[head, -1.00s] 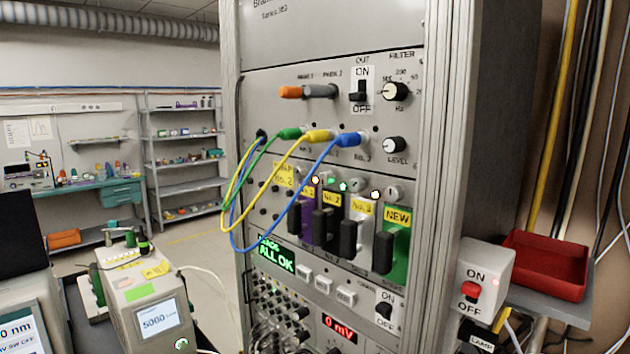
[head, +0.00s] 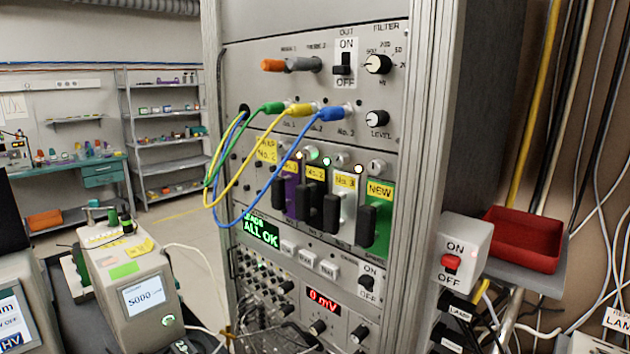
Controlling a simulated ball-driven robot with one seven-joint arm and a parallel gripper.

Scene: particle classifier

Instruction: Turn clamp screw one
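A row of upright modules sits in the instrument rack: a purple one (head: 291,191) labelled No. 1, a dark one labelled No. 2, a pale one (head: 349,206) labelled No. 3 and a green one (head: 382,232) labelled NEW. Each has a black handle on its front. Small round screw heads and lights run along the strip above them; one silver screw head (head: 376,166) stands above the green module. Near the purple module the screws are too small to tell clamp screw one apart or its turn. My gripper is not in view.
Yellow, green and blue cables (head: 252,175) loop in front of the rack's left side. An ON/OFF switch box (head: 463,250) and a red tray (head: 522,239) stand to the right. A bench device (head: 128,285) stands at the left. A green display (head: 261,235) reads ALL OK.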

